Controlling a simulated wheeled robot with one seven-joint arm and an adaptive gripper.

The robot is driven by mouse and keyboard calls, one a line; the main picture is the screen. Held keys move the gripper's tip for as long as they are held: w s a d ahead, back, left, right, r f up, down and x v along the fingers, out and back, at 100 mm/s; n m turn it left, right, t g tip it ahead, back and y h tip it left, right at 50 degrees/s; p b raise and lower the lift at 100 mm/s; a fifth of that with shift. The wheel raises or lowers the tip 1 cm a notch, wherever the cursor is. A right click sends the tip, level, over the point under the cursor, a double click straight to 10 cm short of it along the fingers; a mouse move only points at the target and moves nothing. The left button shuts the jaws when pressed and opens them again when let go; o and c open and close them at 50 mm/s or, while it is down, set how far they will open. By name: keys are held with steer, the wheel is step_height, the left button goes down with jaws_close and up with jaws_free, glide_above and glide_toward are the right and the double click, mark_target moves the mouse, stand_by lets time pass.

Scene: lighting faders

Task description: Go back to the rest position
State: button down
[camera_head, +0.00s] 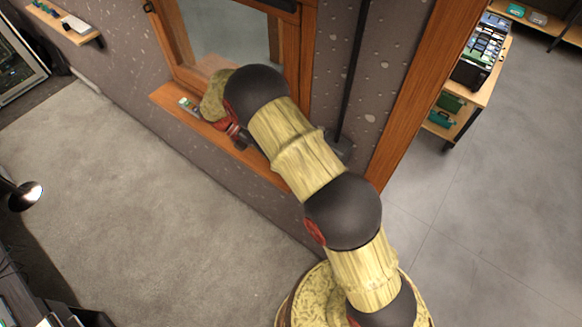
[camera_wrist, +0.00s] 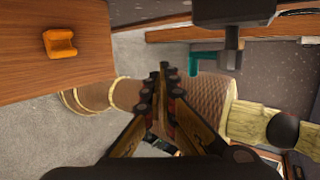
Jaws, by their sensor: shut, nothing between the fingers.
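My gripper (camera_head: 241,137) is by the wooden window sill (camera_head: 170,97) in the head view, mostly hidden behind my arm's dark upper joint. In the wrist view my gripper (camera_wrist: 164,72) shows its two fingers drawn together, with nothing between the tips. My arm reaches from the bottom right up to the window in the head view. Whether the gripper touches the sill cannot be told.
A small wall shelf (camera_head: 62,22) is at the upper left. A wooden shelf unit (camera_head: 490,88) with a dark device (camera_head: 480,52) stands at the right. A lamp (camera_head: 25,195) is at the left edge. The grey carpet (camera_head: 150,210) is clear. An orange object (camera_wrist: 60,43) lies on a wooden top (camera_wrist: 25,65).

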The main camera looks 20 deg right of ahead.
steer(key=w+a+b, duration=0.1)
steer(key=w+a, duration=0.1)
steer(key=w, duration=0.1)
steer(key=shift+a+f, duration=0.1)
steer(key=shift+a, duration=0.3)
